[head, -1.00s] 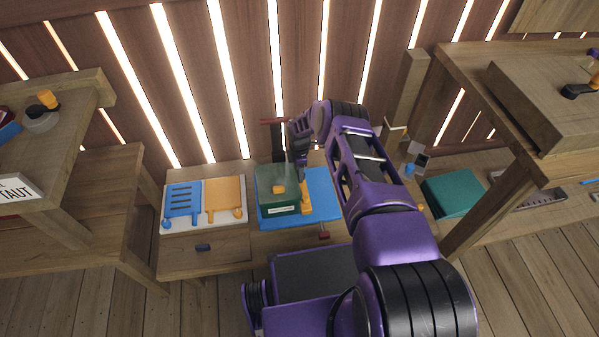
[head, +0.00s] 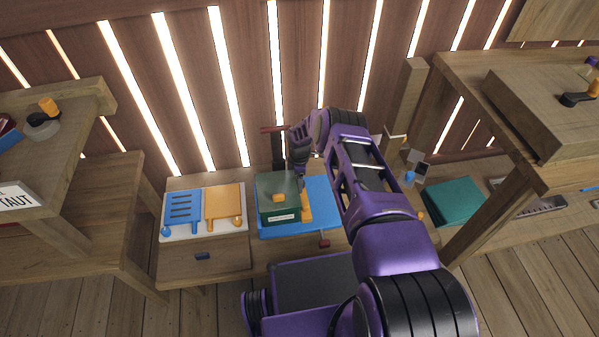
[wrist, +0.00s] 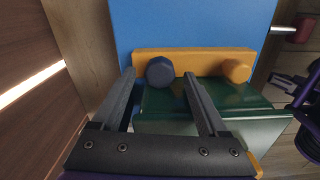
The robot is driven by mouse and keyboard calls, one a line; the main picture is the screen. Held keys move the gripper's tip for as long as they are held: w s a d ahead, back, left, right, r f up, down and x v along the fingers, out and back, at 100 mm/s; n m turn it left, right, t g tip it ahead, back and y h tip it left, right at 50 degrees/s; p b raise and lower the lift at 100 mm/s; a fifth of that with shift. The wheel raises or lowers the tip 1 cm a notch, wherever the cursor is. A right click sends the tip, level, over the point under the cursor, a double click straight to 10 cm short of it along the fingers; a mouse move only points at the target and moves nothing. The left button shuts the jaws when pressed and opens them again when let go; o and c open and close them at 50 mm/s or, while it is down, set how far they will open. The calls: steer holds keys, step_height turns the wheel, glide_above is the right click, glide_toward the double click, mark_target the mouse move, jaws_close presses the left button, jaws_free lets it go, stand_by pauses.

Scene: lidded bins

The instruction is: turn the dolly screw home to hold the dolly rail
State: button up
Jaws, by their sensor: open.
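An orange-yellow rail (wrist: 205,60) lies along the edge of a dark green box (wrist: 220,98). The rail also shows in the head view (head: 306,207), at the right of the green box (head: 275,212). A dark blue round knob (wrist: 161,71), seemingly the dolly screw, stands at the rail's left part in the wrist view. An orange round knob (wrist: 236,70) is at its right part. My gripper (wrist: 158,75) is open, one finger on each side of the blue knob with gaps showing. In the head view my gripper (head: 301,182) is over the box; the knob is hidden there.
The box stands on a blue mat (head: 325,210) on a wooden bench. A red-handled bar (head: 324,243) sticks out at the front. A white board with blue and orange plates (head: 225,201) lies left. A teal block (head: 453,201) lies right, near a bench post.

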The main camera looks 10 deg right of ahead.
step_height(320, 180, up, 17)
steer(key=p, duration=0.2)
steer(key=shift+p, duration=0.4)
steer(key=shift+r, duration=0.1)
step_height(320, 180, down, 19)
steer(key=n+b, duration=0.2)
steer(key=b, duration=0.1)
steer(key=shift+d+r, duration=0.1)
steer(key=shift+d, duration=0.05)
jaws_close()
steer(key=shift+m, duration=1.4)
